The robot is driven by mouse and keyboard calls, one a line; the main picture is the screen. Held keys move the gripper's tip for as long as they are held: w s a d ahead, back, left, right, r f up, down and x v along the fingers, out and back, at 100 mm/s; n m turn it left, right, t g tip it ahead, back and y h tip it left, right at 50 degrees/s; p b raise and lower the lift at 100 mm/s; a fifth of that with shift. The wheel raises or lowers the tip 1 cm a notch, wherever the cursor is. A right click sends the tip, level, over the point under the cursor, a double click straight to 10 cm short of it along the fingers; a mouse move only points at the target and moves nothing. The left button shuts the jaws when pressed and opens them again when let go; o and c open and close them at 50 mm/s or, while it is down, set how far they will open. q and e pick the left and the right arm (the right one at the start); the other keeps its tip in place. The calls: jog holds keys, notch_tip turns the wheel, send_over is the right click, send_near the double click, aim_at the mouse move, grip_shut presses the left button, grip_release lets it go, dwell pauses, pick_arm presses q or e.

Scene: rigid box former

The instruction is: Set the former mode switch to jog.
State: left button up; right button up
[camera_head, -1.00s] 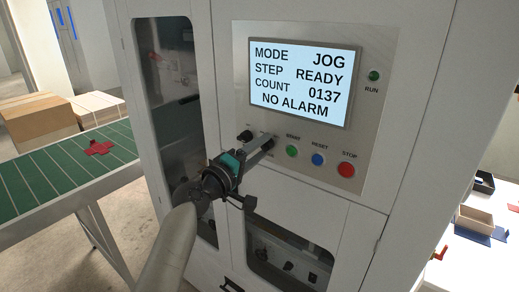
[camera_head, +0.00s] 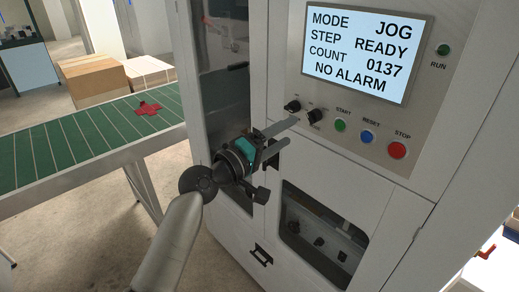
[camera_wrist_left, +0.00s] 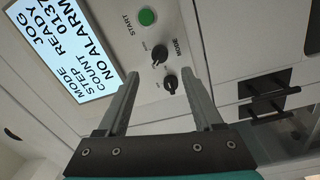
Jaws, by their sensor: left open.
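The display (camera_head: 357,52) on the machine front reads MODE JOG, STEP READY, COUNT 0137 and NO ALARM. Two black knobs sit below it, left of the green start button. The mode switch (camera_head: 314,116) is the knob beside that button; in the left wrist view (camera_wrist_left: 160,55) MODE is printed next to it. The other knob (camera_head: 292,106) is further left. Its setting marks are too small to read. My left gripper (camera_head: 290,131) is open and empty in front of and just below the knobs, apart from them. My right gripper is out of view.
The green start (camera_head: 340,125), blue reset (camera_head: 367,137) and red stop (camera_head: 398,150) buttons are right of the knobs. A green conveyor (camera_head: 90,140) with a red flat piece (camera_head: 148,108) and cardboard boxes (camera_head: 97,79) stand at left. A windowed opening (camera_head: 315,237) lies below the panel.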

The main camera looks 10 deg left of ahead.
pick_arm(q)
jog(key=b+v, duration=0.1)
jog(key=v, duration=0.6)
